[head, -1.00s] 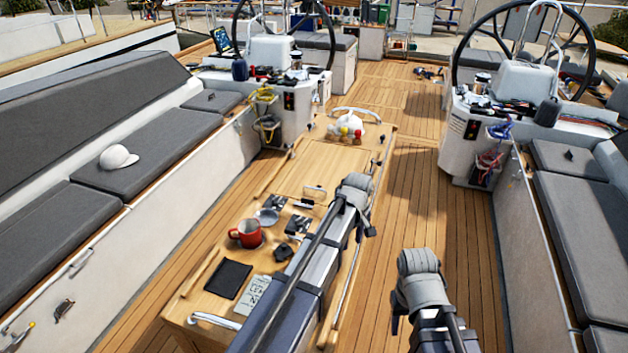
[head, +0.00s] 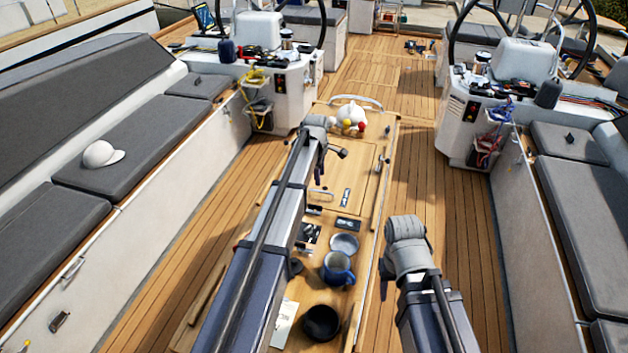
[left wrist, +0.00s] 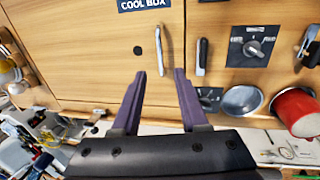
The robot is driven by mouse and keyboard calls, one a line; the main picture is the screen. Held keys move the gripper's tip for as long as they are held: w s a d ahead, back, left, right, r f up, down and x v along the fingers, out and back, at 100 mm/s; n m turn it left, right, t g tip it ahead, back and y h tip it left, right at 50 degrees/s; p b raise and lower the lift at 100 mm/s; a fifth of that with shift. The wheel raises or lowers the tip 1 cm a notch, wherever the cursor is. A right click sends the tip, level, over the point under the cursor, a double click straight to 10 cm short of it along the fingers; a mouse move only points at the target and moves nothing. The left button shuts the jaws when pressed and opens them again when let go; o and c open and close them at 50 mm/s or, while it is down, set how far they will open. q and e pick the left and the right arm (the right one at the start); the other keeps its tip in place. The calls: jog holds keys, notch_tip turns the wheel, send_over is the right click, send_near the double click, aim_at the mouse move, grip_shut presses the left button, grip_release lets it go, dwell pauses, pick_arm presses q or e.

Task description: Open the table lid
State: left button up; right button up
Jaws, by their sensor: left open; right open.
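The table lid (head: 352,172) is a wooden panel flush in the table top, lying flat and shut. In the left wrist view the panel (left wrist: 90,70) has a "COOL BOX" label (left wrist: 145,5) and a pale handle (left wrist: 160,50) near its edge; this handle also shows in the head view (head: 321,191). My left gripper (head: 321,170) is above the table near this handle, partly hidden by its arm. Its open, empty fingers (left wrist: 165,85) point at the panel just below the handle. My right gripper (head: 385,275) hangs right of the table, mostly hidden behind its wrist.
A red mug (left wrist: 298,110) shows in the left wrist view. A white object with coloured balls (head: 350,118) sits at the far end.

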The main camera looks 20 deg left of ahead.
pick_arm(q)
jog(key=f+b, duration=0.2)
jog(key=w+f+b, duration=0.1)
jog(key=f+b, duration=0.4)
jog(key=shift+w+f+b, duration=0.25)
jog(key=shift+f+b, duration=0.05)
jog(key=shift+b, duration=0.05)
jog(key=shift+c, duration=0.3)
grip_shut()
dwell(1.2)
